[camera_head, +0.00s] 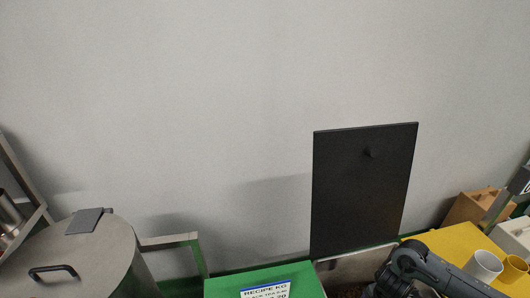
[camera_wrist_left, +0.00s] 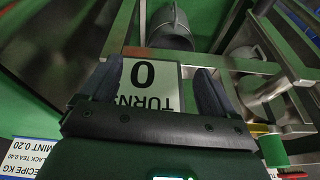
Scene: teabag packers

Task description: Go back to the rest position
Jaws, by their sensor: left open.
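My left gripper (camera_wrist_left: 160,72) shows in the left wrist view, with its two dark fingers spread apart and nothing held between them. A white card reading "TURNS" and "0" (camera_wrist_left: 150,88), upside down, shows behind the gap between the fingers; I cannot tell how far off it is. The left gripper does not show in the head view. A dark arm of mine (camera_head: 440,272) comes in from the lower right there, bent at a joint near the yellow surface; its gripper is out of sight.
A large lidded metal drum (camera_head: 110,260) stands at the left. A green surface (camera_head: 225,287) with a recipe sign (camera_head: 267,291) is at bottom centre. A black panel (camera_head: 362,190) stands against the wall. White (camera_head: 484,266) and yellow (camera_head: 513,268) mugs stand on the yellow surface (camera_head: 432,240).

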